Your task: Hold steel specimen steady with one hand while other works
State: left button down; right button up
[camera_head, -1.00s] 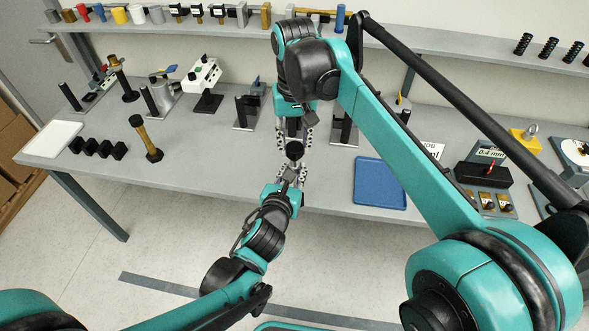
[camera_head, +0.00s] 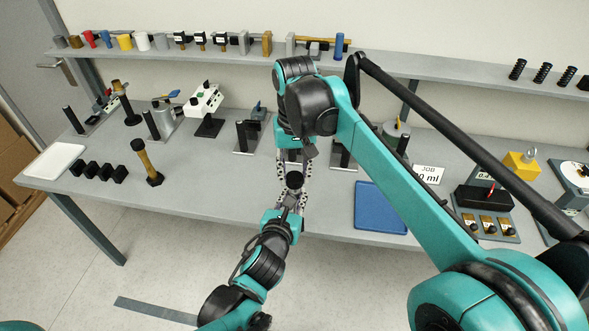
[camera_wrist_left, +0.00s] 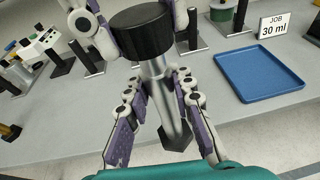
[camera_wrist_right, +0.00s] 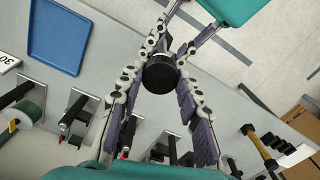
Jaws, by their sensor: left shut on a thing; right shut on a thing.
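My left gripper (camera_wrist_left: 157,85) is shut on the grey body below the cap. My right gripper (camera_wrist_right: 161,66) comes from the opposite side and is shut at the cap end; its exact contact is partly hidden. In the right wrist view the cap (camera_wrist_right: 160,76) covers the grey body.
A blue tray (camera_head: 381,208) lies on the bench to the right, beside a "JOB 30 ml" sign (camera_wrist_left: 274,27). Several black blocks (camera_head: 98,171), a brass-coloured post (camera_head: 147,162) and a white tray (camera_head: 55,161) are at left. Fixtures stand behind the grippers.

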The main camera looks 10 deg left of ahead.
jog(key=shift+f, duration=0.2)
jog(key=shift+f, duration=0.55)
dwell(0.5)
jog(key=m, duration=0.3)
jog(key=shift+m, duration=0.4)
jog(key=m, duration=0.4)
jog(key=shift+m, duration=0.3)
jog(key=m, duration=1.8)
jog(key=shift+m, duration=0.4)
jog(key=m, duration=0.3)
